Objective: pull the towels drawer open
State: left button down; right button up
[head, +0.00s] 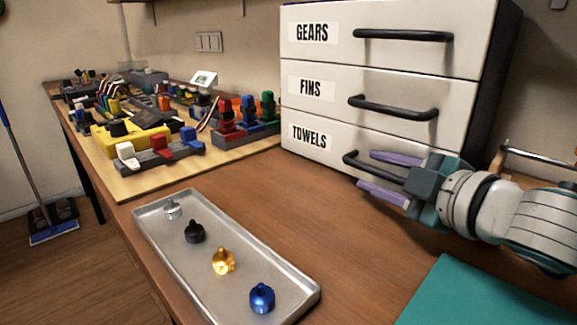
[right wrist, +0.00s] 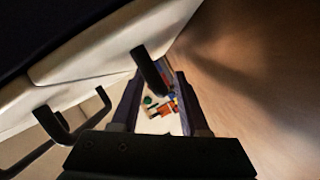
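The towels drawer (head: 312,139) is the lowest of three white drawers in a cabinet and looks closed, its front flush with the ones above. Its black handle (head: 349,157) also shows in the right wrist view (right wrist: 148,66). My right gripper (head: 365,170) is at this handle, with its two purple fingers apart, one above and one below the bar in the head view. In the right wrist view the handle's end shows between the open fingers (right wrist: 158,78). I cannot tell whether either finger touches it. My left gripper is not in view.
The fins drawer (head: 334,92) and gears drawer (head: 338,38), with black handles, sit above. A metal tray (head: 168,238) with several coloured knobs lies in front. A board (head: 120,180) of coloured connectors stands left. A teal mat (head: 480,295) lies front right. Wooden table between is clear.

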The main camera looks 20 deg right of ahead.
grip_shut()
dwell(1.3)
